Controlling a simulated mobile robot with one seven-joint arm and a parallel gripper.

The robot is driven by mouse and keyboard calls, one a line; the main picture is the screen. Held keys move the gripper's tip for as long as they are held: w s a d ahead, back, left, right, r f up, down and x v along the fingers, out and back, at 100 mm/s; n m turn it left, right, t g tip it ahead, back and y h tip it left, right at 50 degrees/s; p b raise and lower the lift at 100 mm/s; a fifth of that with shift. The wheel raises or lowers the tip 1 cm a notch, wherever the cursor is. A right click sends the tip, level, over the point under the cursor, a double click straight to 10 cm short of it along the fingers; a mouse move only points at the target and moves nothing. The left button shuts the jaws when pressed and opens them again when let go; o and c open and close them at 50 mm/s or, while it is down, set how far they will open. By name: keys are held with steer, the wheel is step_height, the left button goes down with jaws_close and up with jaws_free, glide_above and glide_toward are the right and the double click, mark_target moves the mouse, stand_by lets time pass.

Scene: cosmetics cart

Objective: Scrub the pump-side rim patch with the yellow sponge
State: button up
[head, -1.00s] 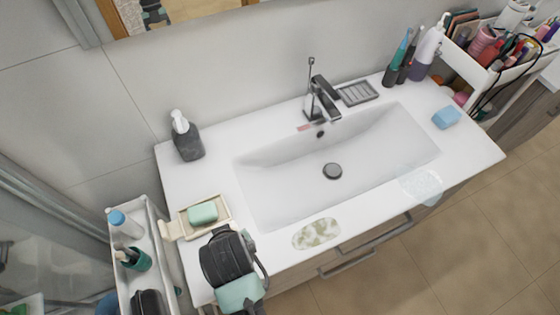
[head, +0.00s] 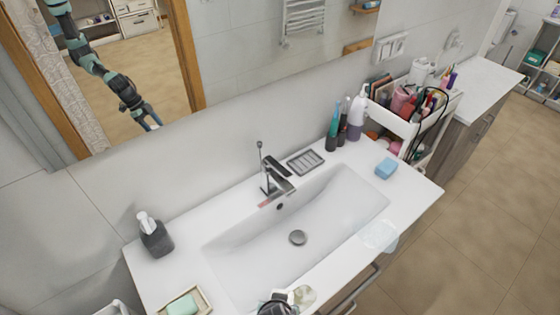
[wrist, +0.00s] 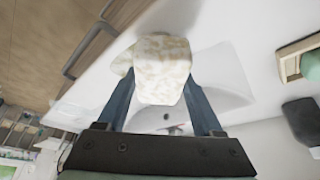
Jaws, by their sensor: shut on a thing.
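My gripper (wrist: 165,100) is shut on a pale, cream-yellow mottled sponge (wrist: 163,68) in the wrist view. I cannot tell whether the sponge touches the rim. A pale bluish patch (head: 377,236) lies on the front rim further right. A reddish mark (head: 271,201) is by the faucet. A dark pump dispenser (head: 155,238) stands at the back left.
The faucet (head: 277,178) rises behind the basin (head: 330,212). A soap dish (head: 205,304) with green soap is at the left. A blue sponge (head: 385,168), bottles (head: 357,115) and a loaded cart (head: 395,122) are at the right. The basin is empty.

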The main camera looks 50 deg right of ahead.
mark_target(297, 299)
step_height(297, 299, down, 3)
steer(key=shift+r+b, duration=0.1)
steer(key=shift+b, duration=0.85)
steer(key=shift+s+d+r, duration=0.15)
steer(key=shift+s+d, duration=0.2)
steer(key=shift+d, duration=1.2)
steer(key=shift+s+d+r, duration=0.1)
steer(key=shift+s+d, duration=0.3)
steer(key=shift+d, duration=1.2)
steer(key=shift+s+d+r, duration=0.15)
steer(key=shift+s+d, duration=0.2)
steer(key=shift+d, duration=1.2)
steer(key=shift+f+b, duration=0.35)
steer(key=shift+f, duration=0.5)
